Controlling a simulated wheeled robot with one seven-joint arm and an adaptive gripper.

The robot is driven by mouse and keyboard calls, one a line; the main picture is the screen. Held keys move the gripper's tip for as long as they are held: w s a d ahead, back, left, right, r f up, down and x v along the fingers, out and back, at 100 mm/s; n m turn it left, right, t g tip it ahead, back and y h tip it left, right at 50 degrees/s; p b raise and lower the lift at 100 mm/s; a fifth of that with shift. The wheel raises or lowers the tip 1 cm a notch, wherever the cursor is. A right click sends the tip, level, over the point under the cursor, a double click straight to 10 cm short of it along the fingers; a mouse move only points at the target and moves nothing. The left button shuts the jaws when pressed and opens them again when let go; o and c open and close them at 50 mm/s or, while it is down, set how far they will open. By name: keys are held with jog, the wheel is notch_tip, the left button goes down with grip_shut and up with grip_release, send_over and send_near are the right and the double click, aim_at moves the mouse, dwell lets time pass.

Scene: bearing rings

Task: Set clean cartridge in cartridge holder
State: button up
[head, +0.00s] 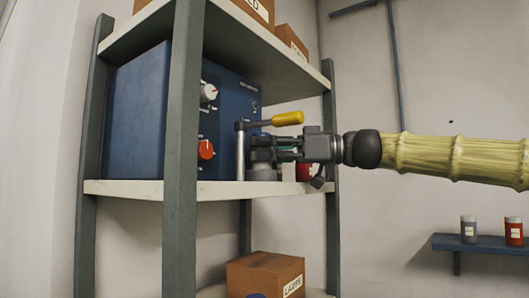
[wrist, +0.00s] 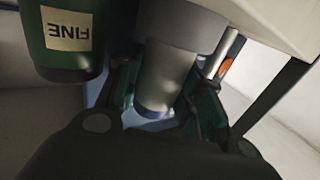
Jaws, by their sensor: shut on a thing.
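My gripper (head: 268,155) is at the front edge of the upper-middle shelf, beside the blue machine. In the wrist view my gripper (wrist: 165,108) is shut on a pale grey cylinder with a blue band at one end, which looks like the clean cartridge (wrist: 163,80). Its other end meets a wider grey round body, which looks like the cartridge holder (wrist: 185,25). That body also shows below my fingers in the head view (head: 263,174). The cartridge lines up with it; I cannot tell how deep it sits. The wrist picture is upside down.
A green jar marked FINE (wrist: 68,40) stands close beside my fingers. A yellow-handled lever (head: 287,118) rises just above my gripper. The blue machine (head: 140,110) stands behind, and a red jar (head: 303,172) is to the right. A shelf post (head: 183,150) stands in front at left.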

jog(key=shift+f+b, duration=0.5)
jog(key=shift+f, duration=0.05)
jog(key=o, duration=0.8)
jog(key=shift+s+d+b, duration=0.2)
jog(key=shift+d+b, duration=0.05)
jog(key=shift+d, duration=1.6)
jog(key=shift+s+d+b, duration=0.2)
jog(key=shift+d+b, duration=0.05)
jog(key=shift+d, duration=1.55)
jog(key=shift+s+d+b, duration=0.2)
jog(key=shift+d+b, duration=0.05)
jog(key=shift+d, duration=1.6)
